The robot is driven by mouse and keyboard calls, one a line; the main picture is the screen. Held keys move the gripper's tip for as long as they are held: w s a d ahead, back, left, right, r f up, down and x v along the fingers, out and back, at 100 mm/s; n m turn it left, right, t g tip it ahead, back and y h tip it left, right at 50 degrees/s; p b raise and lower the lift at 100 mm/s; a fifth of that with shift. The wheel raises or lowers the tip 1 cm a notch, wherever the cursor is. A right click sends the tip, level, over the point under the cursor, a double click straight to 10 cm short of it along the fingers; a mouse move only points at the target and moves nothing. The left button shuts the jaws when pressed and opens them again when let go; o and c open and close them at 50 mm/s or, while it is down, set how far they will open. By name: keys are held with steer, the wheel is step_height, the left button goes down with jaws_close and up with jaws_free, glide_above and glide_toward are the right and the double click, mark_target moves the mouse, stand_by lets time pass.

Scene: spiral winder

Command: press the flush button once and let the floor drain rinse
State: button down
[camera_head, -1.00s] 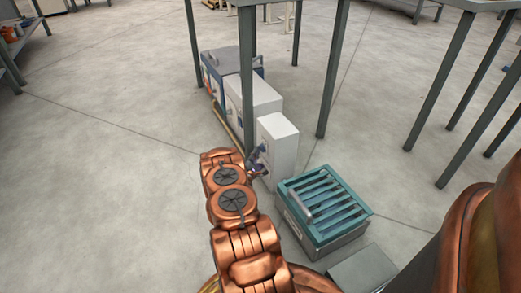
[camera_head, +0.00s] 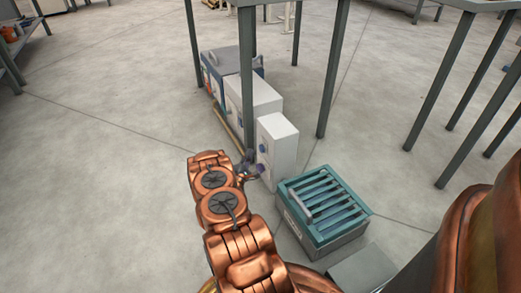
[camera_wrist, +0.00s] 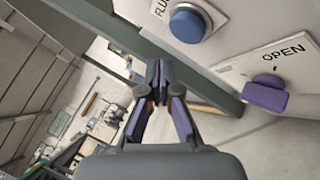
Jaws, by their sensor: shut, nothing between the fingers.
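In the wrist view a round blue button (camera_wrist: 187,24) sits on a white plate whose label is partly cut off and begins "FLU". A purple knob (camera_wrist: 266,93) sits on a second plate marked "OPEN". Both are on the side of a white cabinet (camera_head: 279,146). My gripper (camera_wrist: 159,68) is shut and empty, its tips below and left of the blue button in the picture, apparently apart from it. In the head view my gripper (camera_head: 247,164) is beside the cabinet's left face. The teal slatted drain unit (camera_head: 347,238) stands right of the cabinet; no water shows.
A table leg (camera_head: 247,80) stands close behind my gripper, and another table leg (camera_head: 333,75) stands right of the cabinet. A second white box (camera_head: 260,92) and a blue-grey lidded box (camera_head: 229,57) are behind the cabinet. The floor to the left is clear.

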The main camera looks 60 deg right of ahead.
steer(key=shift+w+a, duration=0.4)
steer(key=shift+a, duration=0.2)
steer(key=shift+w+a, duration=0.4)
steer(key=shift+a, duration=0.2)
